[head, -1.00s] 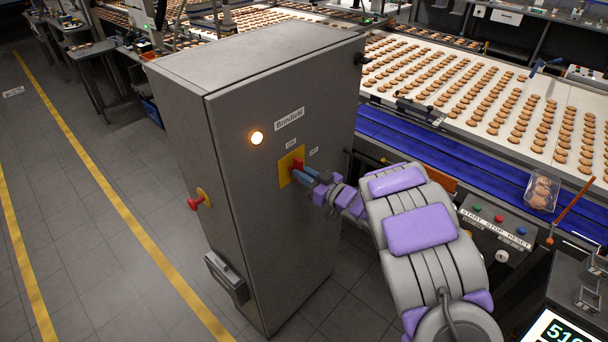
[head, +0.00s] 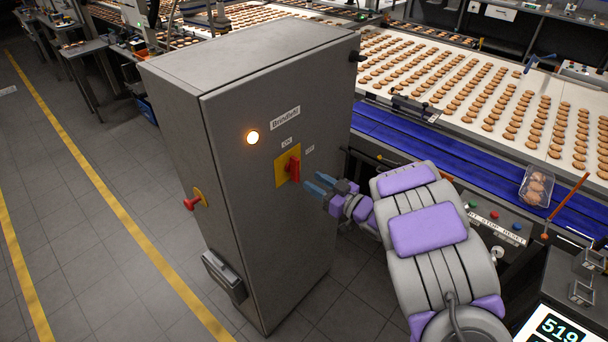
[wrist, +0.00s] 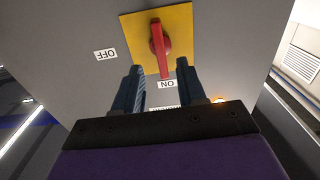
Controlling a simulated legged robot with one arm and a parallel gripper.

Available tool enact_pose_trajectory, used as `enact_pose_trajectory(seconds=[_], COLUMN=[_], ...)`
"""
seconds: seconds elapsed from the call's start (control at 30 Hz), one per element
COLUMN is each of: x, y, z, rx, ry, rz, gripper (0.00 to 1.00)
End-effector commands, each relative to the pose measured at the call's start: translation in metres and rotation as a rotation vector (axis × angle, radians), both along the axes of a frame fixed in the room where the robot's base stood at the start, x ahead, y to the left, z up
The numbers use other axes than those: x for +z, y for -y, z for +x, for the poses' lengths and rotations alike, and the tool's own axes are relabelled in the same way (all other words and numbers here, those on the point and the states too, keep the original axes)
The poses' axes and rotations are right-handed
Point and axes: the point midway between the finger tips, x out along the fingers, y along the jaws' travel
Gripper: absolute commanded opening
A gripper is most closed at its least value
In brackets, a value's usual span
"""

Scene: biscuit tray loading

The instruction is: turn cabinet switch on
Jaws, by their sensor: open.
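The cabinet switch is a red handle (head: 293,169) on a yellow plate (head: 281,174) on the cabinet front. It stands about upright in the head view. In the wrist view the red handle (wrist: 158,42) lies with one end towards the ON label (wrist: 167,84); the OFF label (wrist: 104,54) is off to its side. My gripper (head: 320,185) is open and empty, a little right of and below the handle, apart from it. In the wrist view its two fingers (wrist: 159,68) are spread, with the handle beyond and between their tips.
The grey cabinet (head: 240,240) has a lit amber lamp (head: 252,137) and a red knob (head: 192,203) on its left side. A conveyor with biscuits (head: 470,95) and a blue belt (head: 430,145) run behind and right. Floor left of the cabinet is clear.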

Motion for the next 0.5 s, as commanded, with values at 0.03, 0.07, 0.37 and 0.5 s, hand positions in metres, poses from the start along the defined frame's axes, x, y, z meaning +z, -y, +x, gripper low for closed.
enact_pose_trajectory(seconds=[0.03,0.07,0.37,0.5], x=[0.0,0.0,0.0,-0.001], y=[0.012,0.017,0.064,0.076], z=[-0.007,-0.011,-0.049,-0.059], rx=[-0.005,-0.004,-0.004,-0.002], ry=[-0.002,-0.002,-0.003,-0.002], rz=[-0.003,-0.003,-0.005,-0.002], gripper=[0.4,0.4,0.4,0.4])
